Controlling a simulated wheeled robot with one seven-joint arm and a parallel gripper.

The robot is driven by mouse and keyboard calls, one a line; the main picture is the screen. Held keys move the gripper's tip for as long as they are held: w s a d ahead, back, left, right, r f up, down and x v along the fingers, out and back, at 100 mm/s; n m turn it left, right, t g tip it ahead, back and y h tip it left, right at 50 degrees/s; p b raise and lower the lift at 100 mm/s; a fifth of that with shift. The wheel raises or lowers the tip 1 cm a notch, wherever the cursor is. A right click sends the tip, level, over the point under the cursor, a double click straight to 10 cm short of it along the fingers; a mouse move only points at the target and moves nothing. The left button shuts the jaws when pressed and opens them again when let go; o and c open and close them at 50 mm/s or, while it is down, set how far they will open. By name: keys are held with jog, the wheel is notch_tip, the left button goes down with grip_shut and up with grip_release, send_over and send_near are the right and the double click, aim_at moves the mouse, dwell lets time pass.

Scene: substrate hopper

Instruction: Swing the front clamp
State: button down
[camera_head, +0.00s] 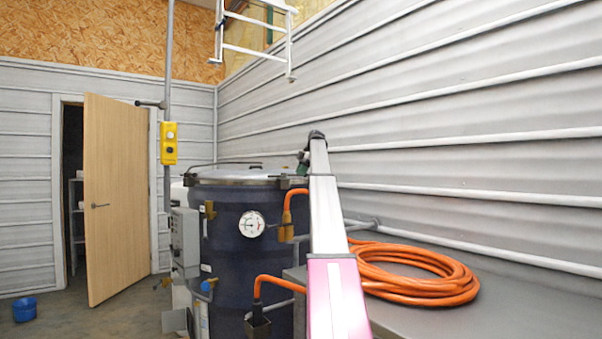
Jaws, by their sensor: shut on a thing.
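A dark blue drum-shaped hopper (233,240) stands left of my arm, with a pale metal lid (240,173) on top. A dark clamp fitting (287,182) sits at the rim's right, close to my arm. My arm reaches forward and up past the hopper's right side. My gripper (303,162) is at its far end, small and dark, by the lid's right edge. It is shut on what appears to be the front clamp; the fingertips and the gripped part are mostly hidden.
A coiled orange hose (415,285) lies on a grey bench (470,315) right of my arm. A round gauge (251,224) and orange cables are on the hopper's front. A yellow control box (169,143) hangs left. A blue bucket (24,309) stands near an open door (117,195).

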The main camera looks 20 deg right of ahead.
jog(key=shift+w+d+n, duration=0.1)
jog(key=shift+w+n, duration=0.15)
jog(key=shift+n, duration=0.05)
jog(key=c, duration=1.1)
grip_release()
jog(key=shift+f, duration=0.1)
jog(key=shift+r, duration=0.2)
